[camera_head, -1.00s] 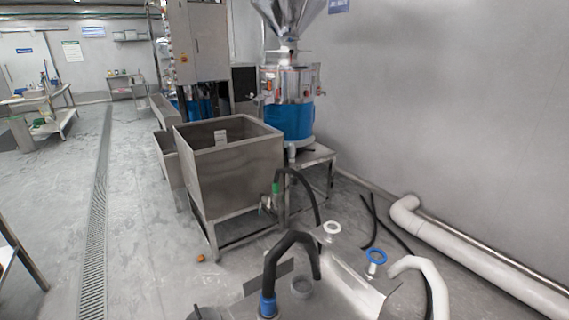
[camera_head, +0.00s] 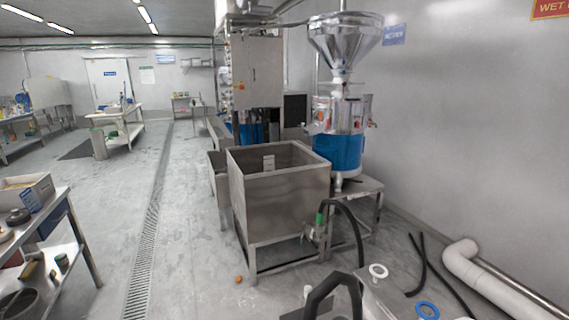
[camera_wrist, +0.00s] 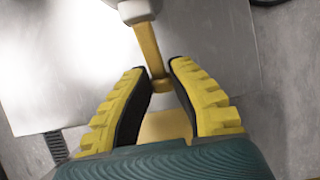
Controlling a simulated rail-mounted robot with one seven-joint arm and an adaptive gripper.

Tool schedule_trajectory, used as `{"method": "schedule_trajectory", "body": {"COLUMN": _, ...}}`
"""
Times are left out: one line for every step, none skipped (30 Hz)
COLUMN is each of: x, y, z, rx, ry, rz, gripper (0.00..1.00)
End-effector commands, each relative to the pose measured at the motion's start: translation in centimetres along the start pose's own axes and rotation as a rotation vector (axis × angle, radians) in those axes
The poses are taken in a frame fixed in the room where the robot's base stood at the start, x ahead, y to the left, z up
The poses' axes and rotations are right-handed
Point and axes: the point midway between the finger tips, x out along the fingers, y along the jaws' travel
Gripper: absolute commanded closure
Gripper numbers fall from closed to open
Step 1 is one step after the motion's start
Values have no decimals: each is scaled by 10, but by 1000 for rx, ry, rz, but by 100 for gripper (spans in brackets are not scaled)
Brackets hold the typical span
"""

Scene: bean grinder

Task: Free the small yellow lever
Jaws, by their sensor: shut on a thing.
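In the wrist view, the small yellow lever (camera_wrist: 149,48) is a narrow bar running down from a pale rounded knob or mount (camera_wrist: 138,10) at the top. My gripper (camera_wrist: 161,70), with ridged yellow fingers and dark inner pads, is shut on the lever's lower end, which sits between the fingertips. A wider yellow surface (camera_wrist: 166,125) shows between the fingers further back; I cannot tell what it belongs to. In the head view, the grinder (camera_head: 340,130) has a metal hopper and a blue band. The lever and my gripper cannot be made out there.
A square steel tank (camera_head: 280,195) stands left of the grinder, with a black hose (camera_head: 352,225) by its green-handled valve. A white pipe (camera_head: 500,280) runs along the right wall. Work tables (camera_head: 45,240) stand at the left. The floor between is mostly clear.

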Motion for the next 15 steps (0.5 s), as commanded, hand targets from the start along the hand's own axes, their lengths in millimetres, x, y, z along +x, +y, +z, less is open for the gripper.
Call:
{"method": "schedule_trajectory", "body": {"x": -3, "y": -2, "z": -4, "rx": 4, "ry": 6, "rz": -4, "gripper": 100}}
{"method": "schedule_trajectory", "body": {"x": -3, "y": -2, "z": -4, "rx": 4, "ry": 6, "rz": -4, "gripper": 100}}
{"method": "schedule_trajectory", "body": {"x": -2, "y": -2, "z": -4, "rx": 4, "ry": 6, "rz": -4, "gripper": 100}}
{"method": "schedule_trajectory", "body": {"x": -2, "y": -2, "z": -4, "rx": 4, "ry": 6, "rz": -4, "gripper": 100}}
{"method": "schedule_trajectory", "body": {"x": -2, "y": -2, "z": -4, "rx": 4, "ry": 6, "rz": -4, "gripper": 100}}
{"method": "schedule_trajectory", "body": {"x": -3, "y": -2, "z": -4, "rx": 4, "ry": 7, "rz": -4, "gripper": 100}}
{"method": "schedule_trajectory", "body": {"x": -3, "y": -2, "z": -4, "rx": 4, "ry": 7, "rz": -4, "gripper": 100}}
{"method": "schedule_trajectory", "body": {"x": -4, "y": -2, "z": -4, "rx": 4, "ry": 7, "rz": -4, "gripper": 100}}
{"method": "schedule_trajectory", "body": {"x": -6, "y": -2, "z": -4, "rx": 5, "ry": 7, "rz": -4, "gripper": 100}}
{"method": "schedule_trajectory", "body": {"x": -7, "y": -2, "z": -4, "rx": 5, "ry": 7, "rz": -4, "gripper": 100}}
{"method": "schedule_trajectory", "body": {"x": -8, "y": -2, "z": -3, "rx": 5, "ry": 7, "rz": -4, "gripper": 100}}
{"method": "schedule_trajectory", "body": {"x": -10, "y": -2, "z": -3, "rx": 5, "ry": 7, "rz": -4, "gripper": 100}}
{"method": "schedule_trajectory", "body": {"x": -11, "y": -2, "z": -3, "rx": 5, "ry": 7, "rz": -4, "gripper": 100}}
{"method": "schedule_trajectory", "body": {"x": -12, "y": -2, "z": -3, "rx": 5, "ry": 7, "rz": -4, "gripper": 100}}
{"method": "schedule_trajectory", "body": {"x": -14, "y": -2, "z": -2, "rx": 5, "ry": 8, "rz": -4, "gripper": 100}}
